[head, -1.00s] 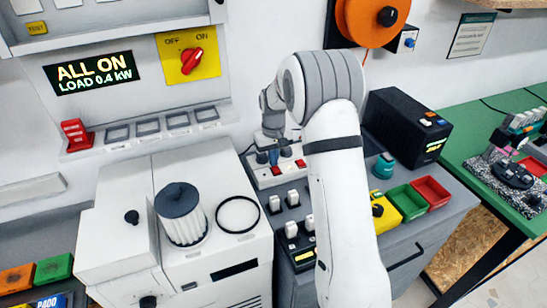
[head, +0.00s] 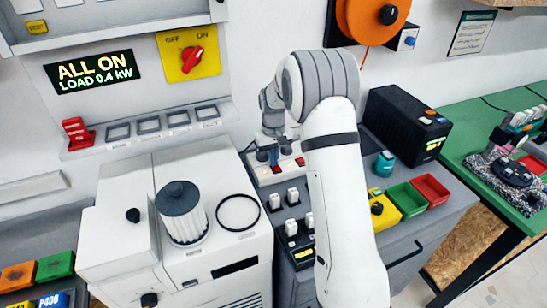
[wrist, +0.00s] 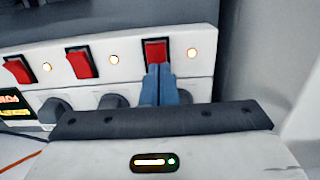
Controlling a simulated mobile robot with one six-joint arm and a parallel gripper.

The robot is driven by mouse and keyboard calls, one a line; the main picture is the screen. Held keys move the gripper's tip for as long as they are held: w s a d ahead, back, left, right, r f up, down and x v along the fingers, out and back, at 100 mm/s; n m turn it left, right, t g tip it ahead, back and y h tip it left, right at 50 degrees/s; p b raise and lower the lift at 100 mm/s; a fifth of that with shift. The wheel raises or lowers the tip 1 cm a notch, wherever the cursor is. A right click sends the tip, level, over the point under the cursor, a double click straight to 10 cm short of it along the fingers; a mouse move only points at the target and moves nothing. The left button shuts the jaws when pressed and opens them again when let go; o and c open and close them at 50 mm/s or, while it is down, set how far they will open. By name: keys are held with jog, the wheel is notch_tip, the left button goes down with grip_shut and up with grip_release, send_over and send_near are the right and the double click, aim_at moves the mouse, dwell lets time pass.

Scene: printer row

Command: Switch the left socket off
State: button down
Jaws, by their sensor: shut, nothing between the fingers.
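The socket strip (head: 264,179) is a white block with red rocker switches and plugs. The left socket's switch (head: 276,170) is at the strip's left end in the head view. The wrist view looks from the opposite side, so this red switch (wrist: 156,50) appears rightmost, with a lit lamp (wrist: 192,53) beside it. My gripper (wrist: 160,68) is shut and empty, its blue fingertips overlapping that switch's lower edge; I cannot tell whether they touch. The gripper (head: 274,157) also shows in the head view. The display (head: 95,72) reads "ALL ON, LOAD 0.4 kW".
Two other red switches (wrist: 82,63) with lit lamps stand along the strip. A white machine with a ribbed filter (head: 182,212) is left of the strip. A black box (head: 405,125), a teal knob (head: 384,164) and coloured bins (head: 407,200) are to the right.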

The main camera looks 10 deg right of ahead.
jog(key=shift+s+d+r, duration=0.15)
jog(key=shift+s, duration=0.45)
notch_tip(320, 180, up, 14)
jog(key=w, duration=0.2)
jog(key=shift+w+a+p, duration=0.25)
jog(key=shift+p, duration=0.05)
